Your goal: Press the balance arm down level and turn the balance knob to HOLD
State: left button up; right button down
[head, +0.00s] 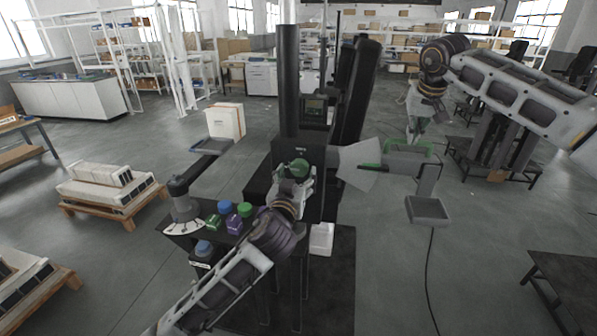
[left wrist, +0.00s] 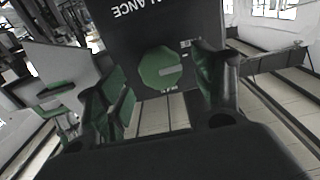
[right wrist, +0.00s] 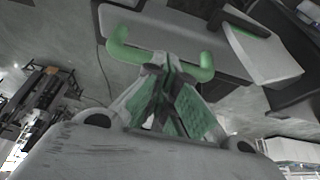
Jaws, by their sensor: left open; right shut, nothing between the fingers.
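The green balance knob (head: 299,168) is on the front of the dark box on the column. In the left wrist view the knob (left wrist: 158,68) has a pale pointer bar, under upside-down "BALANCE" lettering; the small marks are unreadable. My left gripper (head: 297,182) is open, its fingers on either side of the knob; contact is unclear. The grey balance arm (head: 428,180) extends right from the box and has a green handle (head: 425,146). My right gripper (head: 414,140) is shut and empty at the handle, its fingertips between the green prongs (right wrist: 206,66). I cannot tell whether the arm is level.
A grey tray (head: 427,209) sits low at the arm's right end. A dark table (head: 180,228) at left holds several green, blue and purple pieces and a grey post. Pallets (head: 110,195) stand far left.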

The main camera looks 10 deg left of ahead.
aim_at(300, 167)
pick_arm(q)
jog(key=shift+w, duration=1.45)
pick_arm(e)
jog(key=shift+f, duration=0.1)
pick_arm(q)
jog(key=c, duration=1)
